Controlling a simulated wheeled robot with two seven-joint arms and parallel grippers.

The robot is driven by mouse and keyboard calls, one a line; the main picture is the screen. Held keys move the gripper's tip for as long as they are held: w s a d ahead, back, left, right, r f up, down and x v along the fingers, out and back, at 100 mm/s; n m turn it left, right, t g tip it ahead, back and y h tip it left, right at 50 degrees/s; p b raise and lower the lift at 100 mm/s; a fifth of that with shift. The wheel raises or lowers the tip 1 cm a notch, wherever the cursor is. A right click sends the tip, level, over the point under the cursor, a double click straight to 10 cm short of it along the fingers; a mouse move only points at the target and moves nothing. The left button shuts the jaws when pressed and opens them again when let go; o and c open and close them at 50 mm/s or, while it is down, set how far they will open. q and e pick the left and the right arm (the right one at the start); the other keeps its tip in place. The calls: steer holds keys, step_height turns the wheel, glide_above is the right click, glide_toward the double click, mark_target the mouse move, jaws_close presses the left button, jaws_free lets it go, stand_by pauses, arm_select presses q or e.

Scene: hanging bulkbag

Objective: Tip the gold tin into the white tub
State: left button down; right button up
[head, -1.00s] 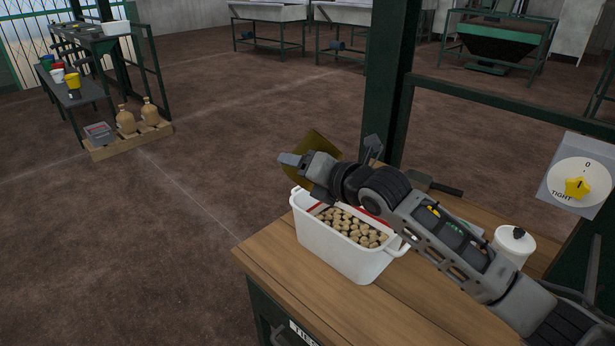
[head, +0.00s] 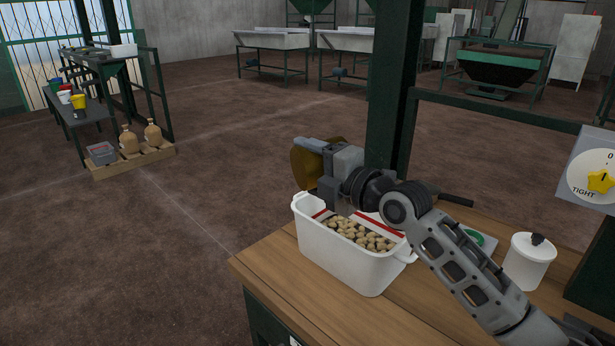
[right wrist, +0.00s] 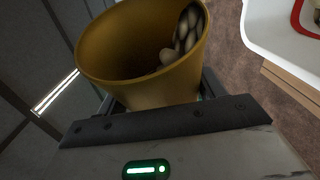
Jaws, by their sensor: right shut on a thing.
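My right gripper (head: 315,150) is shut on the gold tin (head: 303,166), above the far left end of the white tub (head: 345,262). In the right wrist view the tin (right wrist: 130,65) is tilted well over, with several tan pieces (right wrist: 186,38) lying against its lower wall inside. The tub stands on the wooden table and holds many similar tan pieces (head: 362,236), with a red line along its inner wall. A corner of the tub (right wrist: 275,28) shows in the right wrist view, apart from the tin. My left gripper is out of view.
A white lidded canister (head: 528,262) stands on the table (head: 425,312) to the right of the tub. A dark green post (head: 392,95) rises just behind the tub. A dial sign (head: 590,170) hangs at right.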

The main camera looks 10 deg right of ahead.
steer(key=shift+d+f+m+b, duration=0.1)
steer(key=shift+f+m+b, duration=0.05)
steer(key=shift+m+b, duration=0.2)
steer(key=shift+r+t, duration=0.25)
steer(key=shift+t, duration=0.05)
steer(key=shift+w+d+r+m+y+b, duration=0.15)
steer(key=shift+d+r+m+y+b, duration=0.2)
steer(key=shift+m, duration=0.5)
steer(key=shift+d+r+m+t+b, duration=0.3)
steer(key=shift+m+t, duration=0.2)
steer(key=shift+m, duration=0.1)
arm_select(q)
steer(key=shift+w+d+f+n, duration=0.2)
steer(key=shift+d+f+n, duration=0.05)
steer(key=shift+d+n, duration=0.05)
arm_select(e)
steer(key=shift+w+d+r+m, duration=0.1)
steer(key=shift+r+m, duration=0.1)
steer(key=shift+m, duration=0.2)
